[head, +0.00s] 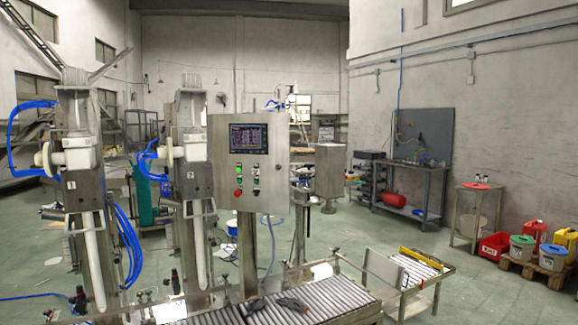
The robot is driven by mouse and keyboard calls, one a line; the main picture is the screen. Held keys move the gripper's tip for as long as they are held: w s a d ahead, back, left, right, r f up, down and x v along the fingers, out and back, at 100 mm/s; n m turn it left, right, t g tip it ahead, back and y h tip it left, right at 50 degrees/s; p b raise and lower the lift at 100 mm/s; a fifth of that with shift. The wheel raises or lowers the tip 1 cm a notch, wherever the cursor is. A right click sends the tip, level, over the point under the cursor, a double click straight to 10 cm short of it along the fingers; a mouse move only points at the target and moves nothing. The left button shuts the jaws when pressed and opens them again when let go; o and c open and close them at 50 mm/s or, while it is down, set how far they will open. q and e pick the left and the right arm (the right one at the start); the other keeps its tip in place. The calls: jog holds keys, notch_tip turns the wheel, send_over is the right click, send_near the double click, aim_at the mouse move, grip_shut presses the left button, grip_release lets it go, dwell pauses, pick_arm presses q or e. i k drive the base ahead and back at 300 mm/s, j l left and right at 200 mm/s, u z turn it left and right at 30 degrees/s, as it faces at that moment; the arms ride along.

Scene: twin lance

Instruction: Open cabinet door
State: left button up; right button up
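A grey metal control cabinet (272,190) stands in the middle of the head view, behind the roller conveyor. Its front door carries a dark screen (248,138) at the top. A red button (238,193), a green lamp and several small switches sit below the screen. The door looks shut, its face flat against the box; no gap shows along its edges. I cannot make out a handle or latch clearly at this size. Neither of my grippers shows in this view.
A roller conveyor (335,297) runs in front of the cabinet, with a small dark item (292,304) on it. Two filling machines with blue hoses stand left of the cabinet. A workbench (408,170) and coloured buckets line the right wall. Green floor is open at centre right.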

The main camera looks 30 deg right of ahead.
aim_at(273, 187)
jog(key=i+l, duration=1.8)
jog(key=i+l+z, duration=0.05)
